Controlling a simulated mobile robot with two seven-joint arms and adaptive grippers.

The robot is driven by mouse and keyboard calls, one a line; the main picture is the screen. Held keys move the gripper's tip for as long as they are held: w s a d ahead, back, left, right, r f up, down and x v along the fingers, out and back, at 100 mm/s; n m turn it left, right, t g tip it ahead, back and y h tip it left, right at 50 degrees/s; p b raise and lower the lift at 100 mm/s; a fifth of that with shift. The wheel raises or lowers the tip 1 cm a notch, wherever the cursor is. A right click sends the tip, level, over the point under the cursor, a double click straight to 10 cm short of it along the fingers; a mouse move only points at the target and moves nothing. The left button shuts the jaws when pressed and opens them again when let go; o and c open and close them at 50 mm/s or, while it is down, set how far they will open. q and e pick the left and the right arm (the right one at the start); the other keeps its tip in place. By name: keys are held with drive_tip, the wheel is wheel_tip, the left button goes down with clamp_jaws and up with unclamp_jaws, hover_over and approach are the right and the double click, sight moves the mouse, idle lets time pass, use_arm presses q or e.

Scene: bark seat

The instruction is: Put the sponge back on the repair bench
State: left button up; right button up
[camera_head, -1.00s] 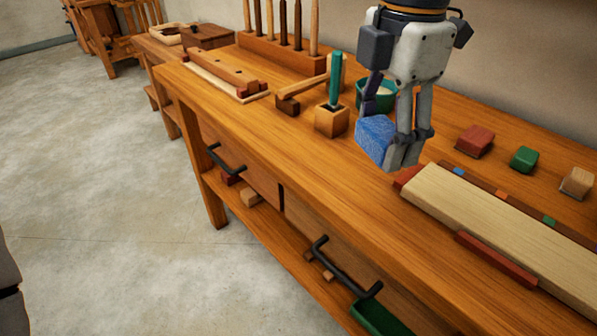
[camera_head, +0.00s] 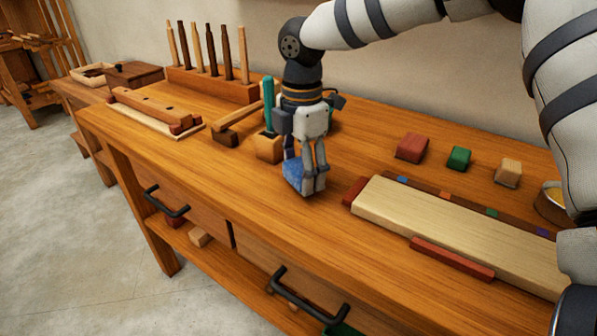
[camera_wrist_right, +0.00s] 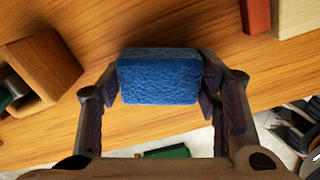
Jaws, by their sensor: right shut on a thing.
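The blue sponge (camera_head: 293,174) is between the fingers of my right gripper (camera_head: 306,182), low over the front part of the repair bench (camera_head: 215,178). The right wrist view shows the sponge (camera_wrist_right: 160,77) held between both fingers of the right gripper (camera_wrist_right: 160,88), with the bench top (camera_wrist_right: 200,25) behind it. I cannot tell whether the sponge touches the bench top. My left gripper is not in view.
A wooden block (camera_head: 268,147) holding a green-handled tool stands just left of the right gripper. A pale board (camera_head: 455,230) lies to its right. Red (camera_head: 412,147), green (camera_head: 459,158) and tan (camera_head: 508,172) blocks sit behind the board. Bare bench top lies in front.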

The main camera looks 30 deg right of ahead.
sight(301, 167)
drive_tip(key=shift+f, duration=0.45)
drive_tip(key=shift+r, duration=0.1)
drive_tip(key=o, duration=1)
drive_tip(key=shift+f, duration=0.2)
drive_tip(key=shift+o, duration=0.2)
wheel_tip(301, 167, up, 12)
drive_tip(key=shift+r, duration=0.2)
